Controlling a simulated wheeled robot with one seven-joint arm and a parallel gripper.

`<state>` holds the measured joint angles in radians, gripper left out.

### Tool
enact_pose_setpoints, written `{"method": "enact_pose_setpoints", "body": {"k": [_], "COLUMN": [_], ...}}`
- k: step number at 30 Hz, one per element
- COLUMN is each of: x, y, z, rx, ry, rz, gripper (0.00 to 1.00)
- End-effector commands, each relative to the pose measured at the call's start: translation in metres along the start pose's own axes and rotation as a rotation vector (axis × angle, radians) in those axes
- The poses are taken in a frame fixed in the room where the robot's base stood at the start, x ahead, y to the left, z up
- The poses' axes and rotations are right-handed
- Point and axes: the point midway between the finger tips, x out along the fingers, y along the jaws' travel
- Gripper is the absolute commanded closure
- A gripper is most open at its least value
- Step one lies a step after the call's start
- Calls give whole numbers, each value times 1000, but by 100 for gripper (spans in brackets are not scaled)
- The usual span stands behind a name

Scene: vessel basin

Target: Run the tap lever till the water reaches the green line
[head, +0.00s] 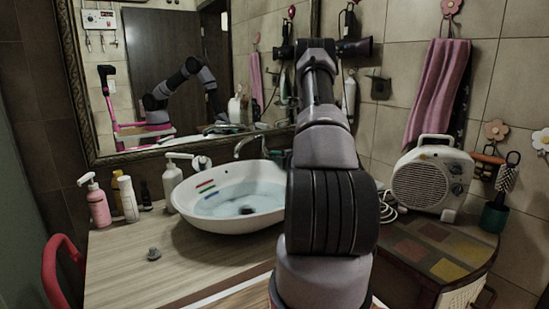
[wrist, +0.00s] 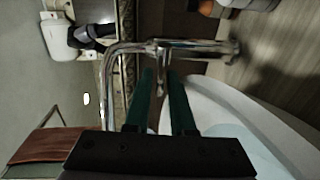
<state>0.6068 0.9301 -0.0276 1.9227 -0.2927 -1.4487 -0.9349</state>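The white basin (head: 185,213) holds clear water (head: 245,202). On its inner left wall are a red line (head: 205,184), a green line (head: 209,190) and a blue line (head: 211,197). The water surface lies below the green line, close to the blue one. The chrome tap (head: 250,142) stands behind the basin, and in the wrist view it (wrist: 195,48) lies sideways across the picture. My gripper (wrist: 161,75) is open, its two green fingers either side of the thin chrome lever (wrist: 163,88). Contact cannot be told.
Pump bottles (head: 98,205) and a white dispenser (head: 171,185) stand left of the basin. A heater (head: 432,178) stands at right. A mirror (head: 140,80) is behind. The front left counter is mostly clear.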

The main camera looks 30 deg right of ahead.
Motion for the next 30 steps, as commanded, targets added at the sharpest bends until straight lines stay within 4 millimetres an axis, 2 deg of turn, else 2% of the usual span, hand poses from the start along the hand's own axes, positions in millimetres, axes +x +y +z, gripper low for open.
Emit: {"method": "enact_pose_setpoints", "body": {"k": [10, 11, 12, 30], "x": [5, 5, 5, 5], "y": [0, 0, 0, -1], "z": [0, 0, 0, 0], "rx": [1, 1, 1, 1], "ry": [-1, -1, -1, -1], "rz": [-1, -1, -1, -2], "gripper": [78, 85, 100, 100]}}
